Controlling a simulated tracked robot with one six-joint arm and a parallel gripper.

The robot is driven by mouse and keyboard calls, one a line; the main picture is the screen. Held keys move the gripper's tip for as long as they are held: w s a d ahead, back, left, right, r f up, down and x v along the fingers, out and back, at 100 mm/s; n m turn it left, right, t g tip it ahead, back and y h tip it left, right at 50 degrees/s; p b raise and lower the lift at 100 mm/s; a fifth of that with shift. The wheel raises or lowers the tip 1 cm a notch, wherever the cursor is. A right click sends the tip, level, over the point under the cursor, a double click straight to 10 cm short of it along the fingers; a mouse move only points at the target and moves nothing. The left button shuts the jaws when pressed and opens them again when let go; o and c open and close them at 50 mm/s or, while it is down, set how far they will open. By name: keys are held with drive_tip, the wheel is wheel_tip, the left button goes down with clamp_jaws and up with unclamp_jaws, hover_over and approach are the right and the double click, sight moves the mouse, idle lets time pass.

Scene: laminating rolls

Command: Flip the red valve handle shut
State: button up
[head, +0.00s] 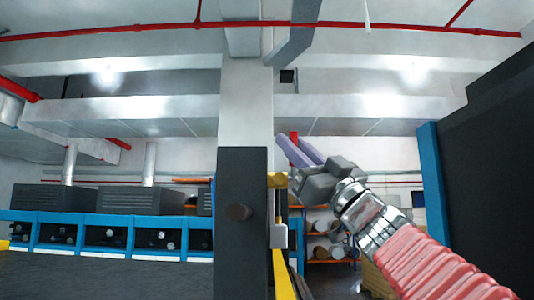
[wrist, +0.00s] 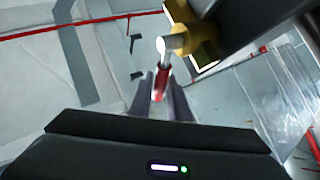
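The red valve handle (wrist: 159,84) shows in the wrist view, joined by a pale metal end to a yellow valve body (wrist: 203,52). In the head view, the yellow valve (head: 277,180) is on the right side of the dark column, and a small red part of the handle (head: 293,136) shows at my fingertips. My gripper (wrist: 160,88) has its two fingers apart, one on each side of the red handle. The handle lies between them near the tips. I cannot tell whether the fingers touch it. Part of the handle is hidden by the fingers in the head view.
The column (head: 245,220) stands just left of the valve, with a yellow pipe (head: 283,270) running down below it. A blue-edged dark panel (head: 435,190) stands at the right. Blue-framed machines (head: 110,235) line the left. Shelves with rolls (head: 330,250) are behind.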

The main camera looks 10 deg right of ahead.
clamp_jaws()
